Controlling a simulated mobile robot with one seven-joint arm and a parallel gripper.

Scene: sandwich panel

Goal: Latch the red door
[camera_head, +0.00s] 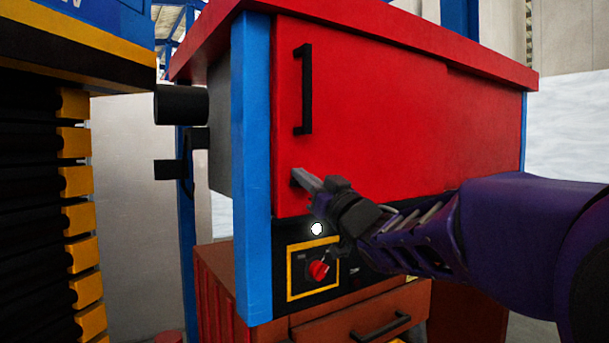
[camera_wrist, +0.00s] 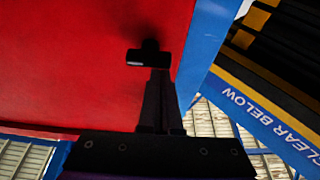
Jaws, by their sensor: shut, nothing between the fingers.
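The red door (camera_head: 390,120) lies flush in its blue frame, looking closed, and fills the left of the wrist view (camera_wrist: 70,60). A black vertical handle (camera_head: 303,90) is on its left side. Below it, a small black latch (camera_head: 294,178) sits near the door's lower left edge, largely hidden by my gripper in the head view. The latch shows as a short black bar in the wrist view (camera_wrist: 148,58). My gripper (camera_head: 304,180) is shut and empty, its fingertips (camera_wrist: 157,78) right at the latch. I cannot tell whether they touch.
A blue post (camera_head: 252,170) stands left of the door. Below is a black panel with a red knob (camera_head: 319,270) in a yellow frame and a white button (camera_head: 316,229). A brown drawer (camera_head: 360,318) with a black handle is lower. A blue-and-yellow rack (camera_head: 75,190) stands left.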

